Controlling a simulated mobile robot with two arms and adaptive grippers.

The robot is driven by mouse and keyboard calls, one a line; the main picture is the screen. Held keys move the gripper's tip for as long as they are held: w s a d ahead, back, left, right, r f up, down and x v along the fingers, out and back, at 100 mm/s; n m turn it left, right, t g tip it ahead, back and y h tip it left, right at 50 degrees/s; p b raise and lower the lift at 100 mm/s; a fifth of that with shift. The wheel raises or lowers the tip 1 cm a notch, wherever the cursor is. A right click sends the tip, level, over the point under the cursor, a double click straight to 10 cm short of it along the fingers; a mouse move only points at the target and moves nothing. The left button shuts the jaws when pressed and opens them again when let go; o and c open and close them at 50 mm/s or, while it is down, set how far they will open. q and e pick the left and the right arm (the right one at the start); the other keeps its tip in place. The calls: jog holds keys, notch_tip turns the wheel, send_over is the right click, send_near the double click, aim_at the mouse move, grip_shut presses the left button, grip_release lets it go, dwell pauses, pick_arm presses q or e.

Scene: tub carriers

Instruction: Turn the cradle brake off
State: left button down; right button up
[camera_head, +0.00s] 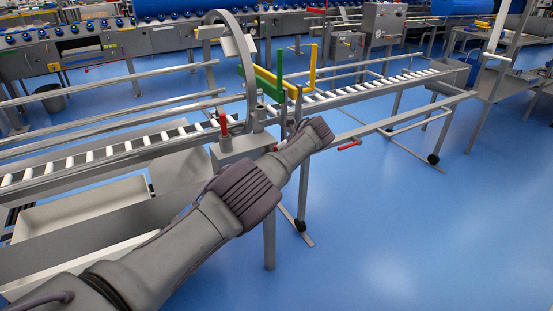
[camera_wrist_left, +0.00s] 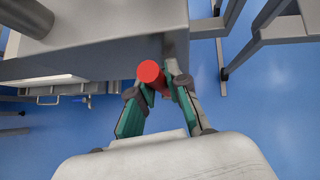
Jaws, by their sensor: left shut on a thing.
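My left gripper (camera_wrist_left: 166,86) shows in the left wrist view with its two fingers closed around a red handle (camera_wrist_left: 149,72). The round end of the handle sticks out between the fingertips, beside a grey metal housing (camera_wrist_left: 110,45). In the head view my left arm reaches across the grey frame, and its wrist hides the fingers. That view shows a short upright red handle (camera_head: 223,123) on a grey block (camera_head: 236,148) under a tall metal hoop (camera_head: 249,80), and a red-tipped lever (camera_head: 350,145) right of my wrist. I cannot tell which red part is the gripped one.
A green bracket (camera_head: 279,75) and a yellow bracket (camera_head: 313,70) stand behind my wrist. A roller conveyor (camera_head: 90,158) runs left, and another (camera_head: 375,88) runs back right. An open grey tub (camera_head: 85,210) is below left. Blue floor (camera_head: 430,230) is clear at right.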

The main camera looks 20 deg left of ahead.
dwell(0.4)
pick_arm(q)
jog(key=c, duration=1.1)
grip_release()
jog(key=shift+w, duration=0.1)
jog(key=shift+c, duration=0.2)
jog(key=shift+d, duration=0.15)
jog(key=v, duration=1.2)
jog(key=shift+f, duration=0.1)
